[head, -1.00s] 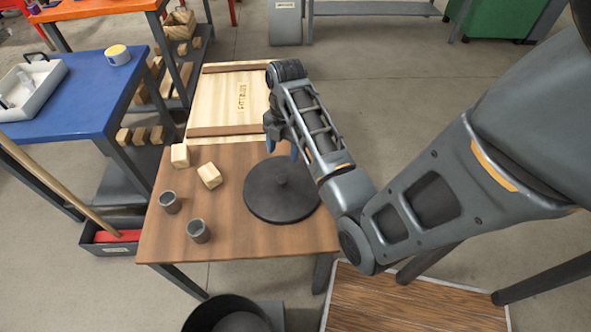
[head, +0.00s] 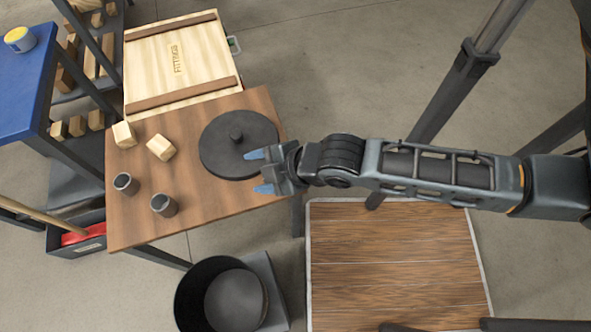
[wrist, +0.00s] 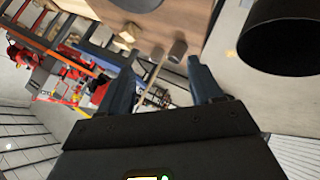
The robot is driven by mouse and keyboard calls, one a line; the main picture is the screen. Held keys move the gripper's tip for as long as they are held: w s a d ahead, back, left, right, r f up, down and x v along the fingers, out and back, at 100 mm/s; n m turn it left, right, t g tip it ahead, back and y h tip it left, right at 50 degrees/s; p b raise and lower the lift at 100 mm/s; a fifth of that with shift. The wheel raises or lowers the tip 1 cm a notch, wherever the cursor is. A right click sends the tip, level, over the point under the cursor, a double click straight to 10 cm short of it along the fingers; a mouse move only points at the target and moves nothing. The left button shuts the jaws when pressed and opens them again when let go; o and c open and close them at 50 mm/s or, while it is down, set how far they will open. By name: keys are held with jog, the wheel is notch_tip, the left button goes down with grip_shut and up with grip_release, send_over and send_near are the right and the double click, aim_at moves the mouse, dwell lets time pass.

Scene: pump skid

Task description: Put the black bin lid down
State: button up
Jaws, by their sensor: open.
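The black bin lid (head: 226,155), a round disc with a small knob, lies flat on the brown wooden table (head: 187,217). Part of it also shows at the top of the wrist view (wrist: 137,4). My gripper (head: 262,171) is open and empty, with its blue fingertips apart at the lid's right edge in the head view. I cannot tell whether a fingertip touches the lid. The black bin (head: 190,287) stands open on the floor in front of the table. It also shows at the upper right of the wrist view (wrist: 290,38).
Two wooden blocks (head: 160,147) and two grey cups (head: 164,205) stand on the table left of the lid. A wooden fittings crate (head: 200,62) lies behind. A blue bench (head: 28,85) is at left. A wood-plank platform (head: 395,265) lies at lower right.

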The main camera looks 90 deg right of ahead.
jog(key=s+a+r+m+t+y, duration=0.1)
jog(key=s+a+r+m+t, duration=0.2)
jog(key=r, duration=0.6)
jog(key=s+a+r+m+t+y, duration=0.2)
jog(key=s+a+r+m+t, duration=0.1)
jog(key=a+r, duration=0.3)
notch_tip(320, 180, up, 3)
jog(key=shift+s+a+f, duration=0.15)
jog(key=shift+s+a, duration=0.2)
jog(key=shift+s, duration=0.3)
